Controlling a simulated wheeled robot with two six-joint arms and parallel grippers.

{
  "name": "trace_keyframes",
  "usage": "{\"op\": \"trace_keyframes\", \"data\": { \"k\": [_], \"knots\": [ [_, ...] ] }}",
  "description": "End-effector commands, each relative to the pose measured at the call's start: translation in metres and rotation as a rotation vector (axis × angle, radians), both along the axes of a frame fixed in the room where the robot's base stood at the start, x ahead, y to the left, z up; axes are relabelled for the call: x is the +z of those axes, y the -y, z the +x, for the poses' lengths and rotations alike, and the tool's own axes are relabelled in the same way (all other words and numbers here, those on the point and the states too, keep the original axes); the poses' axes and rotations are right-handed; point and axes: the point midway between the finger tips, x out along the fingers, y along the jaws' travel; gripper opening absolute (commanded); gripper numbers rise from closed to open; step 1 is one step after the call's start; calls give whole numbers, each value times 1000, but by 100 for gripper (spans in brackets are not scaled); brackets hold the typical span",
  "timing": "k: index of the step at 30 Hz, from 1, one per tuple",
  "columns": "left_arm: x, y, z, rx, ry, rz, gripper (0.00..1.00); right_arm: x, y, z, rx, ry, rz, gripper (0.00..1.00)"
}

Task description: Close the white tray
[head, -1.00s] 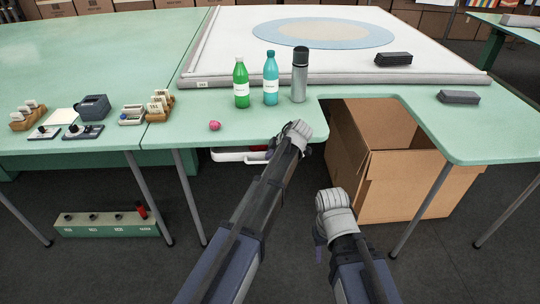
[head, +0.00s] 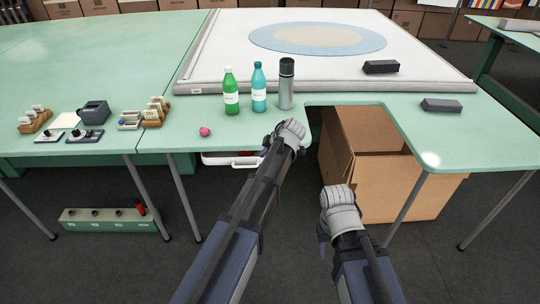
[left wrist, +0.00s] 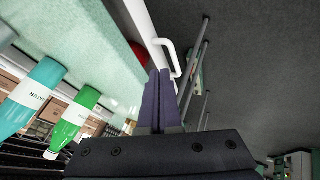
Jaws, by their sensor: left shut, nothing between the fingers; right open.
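The white tray (head: 216,160) juts out from under the front edge of the green table, left of the table's cut-out. In the left wrist view, its white front wall (left wrist: 143,25) and white handle (left wrist: 172,52) show at top centre. My left gripper (head: 268,140) is at the tray's right end by the table edge; its fingers (left wrist: 163,78) are shut and empty, with their tips close to the handle. I cannot tell whether they touch it. My right gripper (head: 322,240) is open, low in front of the cardboard box; its fingers are mostly hidden behind the wrist.
A green bottle (head: 231,92), a teal bottle (head: 259,88) and a grey flask (head: 286,84) stand on the table above the tray. A pink ball (head: 205,132) lies near the edge. An open cardboard box (head: 400,186) stands in the cut-out.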

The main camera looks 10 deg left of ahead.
Motion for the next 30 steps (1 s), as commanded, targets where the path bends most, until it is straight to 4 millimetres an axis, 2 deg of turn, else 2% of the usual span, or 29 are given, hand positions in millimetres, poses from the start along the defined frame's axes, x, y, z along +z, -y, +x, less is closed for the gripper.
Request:
{"op": "trace_keyframes", "data": {
  "k": [5,12,17,24,30],
  "knots": [
    [-22,-1,-7,-260,-88,181,0,-35,0,0,2,0,-1,50],
    [-42,1,-14,-786,-337,635,0,-87,0,0,5,1,-1,50],
    [-52,7,-19,-1090,-554,975,0,-121,0,0,6,2,-1,50],
    [-67,24,-31,-1448,-973,1516,0,-171,0,1,9,3,-2,50],
    [-81,45,-44,-1616,-1431,1973,0,-212,1,1,11,3,-3,50]
  ]
}}
